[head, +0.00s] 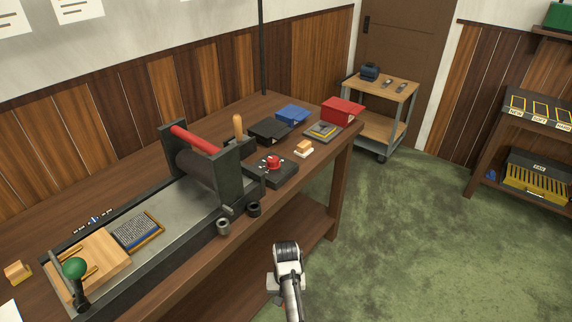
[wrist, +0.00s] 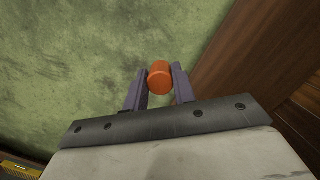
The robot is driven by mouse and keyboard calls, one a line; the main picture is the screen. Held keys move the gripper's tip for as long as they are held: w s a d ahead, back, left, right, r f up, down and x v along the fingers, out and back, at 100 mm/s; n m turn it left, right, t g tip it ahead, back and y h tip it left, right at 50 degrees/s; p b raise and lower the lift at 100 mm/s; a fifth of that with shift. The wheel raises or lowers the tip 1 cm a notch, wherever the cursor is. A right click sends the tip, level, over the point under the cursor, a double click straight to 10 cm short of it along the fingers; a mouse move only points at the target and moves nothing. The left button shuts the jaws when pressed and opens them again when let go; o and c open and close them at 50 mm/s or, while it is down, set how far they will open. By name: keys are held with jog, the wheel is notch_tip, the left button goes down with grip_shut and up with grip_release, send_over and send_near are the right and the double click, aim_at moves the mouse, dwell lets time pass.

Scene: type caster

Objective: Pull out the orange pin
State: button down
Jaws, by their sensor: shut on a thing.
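The orange pin (wrist: 159,72) shows in the wrist view as a short orange cylinder with its round end facing the camera. My gripper (wrist: 160,82) is shut on it, with one dark purple finger on each side. Behind the pin there is only green floor, and I see no hole or holder around its visible end. In the head view my arm stands at the bottom middle, in front of the workbench (head: 160,291). I cannot make out the pin or the fingertips there.
A proof press (head: 205,160) with a red roller handle stands on the bench. A control box (head: 272,172) with a red knob sits near its front edge. A cart (head: 390,87) and a shelf (head: 488,140) stand beyond. Green floor (head: 430,240) is clear on the right.

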notch_tip(320, 180, down, 8)
jog(key=b, duration=0.6)
jog(key=shift+w, duration=0.1)
